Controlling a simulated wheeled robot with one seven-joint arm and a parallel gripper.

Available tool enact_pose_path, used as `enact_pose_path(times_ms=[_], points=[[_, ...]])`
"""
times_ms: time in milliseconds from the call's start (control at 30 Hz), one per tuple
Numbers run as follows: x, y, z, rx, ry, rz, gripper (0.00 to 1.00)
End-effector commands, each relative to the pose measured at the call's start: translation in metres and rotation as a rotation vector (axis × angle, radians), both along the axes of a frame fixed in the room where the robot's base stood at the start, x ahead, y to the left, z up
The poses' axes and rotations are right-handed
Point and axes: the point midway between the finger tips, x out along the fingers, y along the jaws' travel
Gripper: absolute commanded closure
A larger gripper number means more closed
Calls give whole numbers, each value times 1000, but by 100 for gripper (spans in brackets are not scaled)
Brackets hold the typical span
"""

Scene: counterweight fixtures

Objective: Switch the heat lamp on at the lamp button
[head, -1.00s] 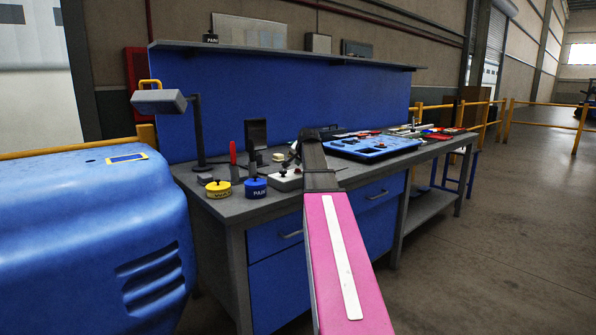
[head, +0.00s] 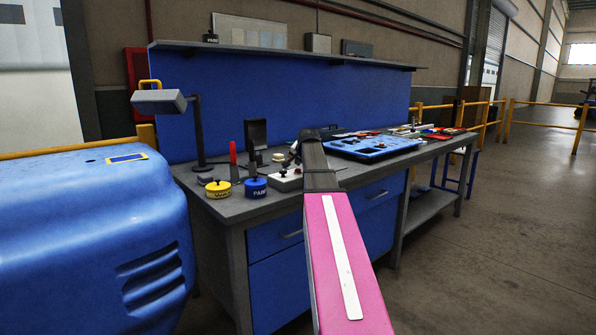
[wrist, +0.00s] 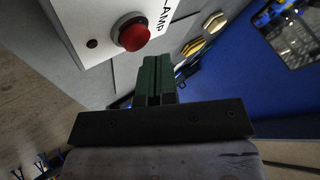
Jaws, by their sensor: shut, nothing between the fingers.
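The lamp button is a red round button (wrist: 133,36) on a white box labelled "LAMP" (wrist: 88,22), at the upper left in the wrist view. In the head view the same pale box (head: 284,182) sits on the bench, partly behind my arm. The heat lamp (head: 160,102) has a grey head on a dark stand at the bench's left end; I cannot tell whether it is lit. My gripper (wrist: 158,62) shows dark green fingers closed together with nothing between them. Its tips are beside the box's edge, to the right of and below the button, apart from it.
A blue tray (head: 345,148) lies to the right of my arm. A blue machine housing (head: 85,225) fills the left foreground. Open floor lies at right.

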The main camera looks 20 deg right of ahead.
Motion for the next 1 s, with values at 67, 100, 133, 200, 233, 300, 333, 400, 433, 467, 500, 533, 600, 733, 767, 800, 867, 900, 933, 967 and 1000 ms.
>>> enact_pose_path(times_ms=[67,100,133,200,233,300,333,400,433,467,500,533,600,733,767,800,867,900,933,967,1000], points=[[0,0,0,0,0,0,100],[0,0,0,0,0,0,100],[0,0,0,0,0,0,100],[0,0,0,0,0,0,100],[0,0,0,0,0,0,100],[0,0,0,0,0,0,100],[0,0,0,0,0,0,100],[0,0,-1,0,0,0,100],[0,0,-2,0,0,0,100],[0,0,-2,0,0,0,100],[0,0,-4,0,0,0,100],[0,0,-5,0,0,0,100],[0,0,-7,0,0,0,100],[0,0,-9,0,0,0,100],[0,0,-9,0,0,0,100],[0,0,-9,0,0,0,100],[0,0,-9,0,0,0,100],[0,0,-9,0,0,0,100],[0,0,-9,0,0,0,100],[0,0,-9,0,0,0,100],[0,0,-9,0,0,0,100]])
